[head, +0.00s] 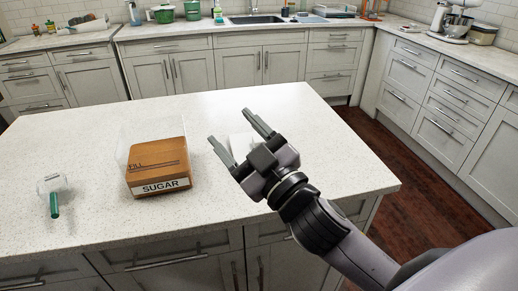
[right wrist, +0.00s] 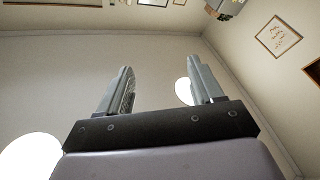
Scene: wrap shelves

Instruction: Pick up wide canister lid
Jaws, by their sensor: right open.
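My left gripper is not in view.
A clear scoop with a green handle (head: 54,204) lies at the counter's left. The white speckled island counter (head: 310,130) is otherwise mostly clear. Behind it, a back counter holds a sink (head: 255,19) and green pots (head: 164,14). A mixer (head: 457,18) stands at the right.

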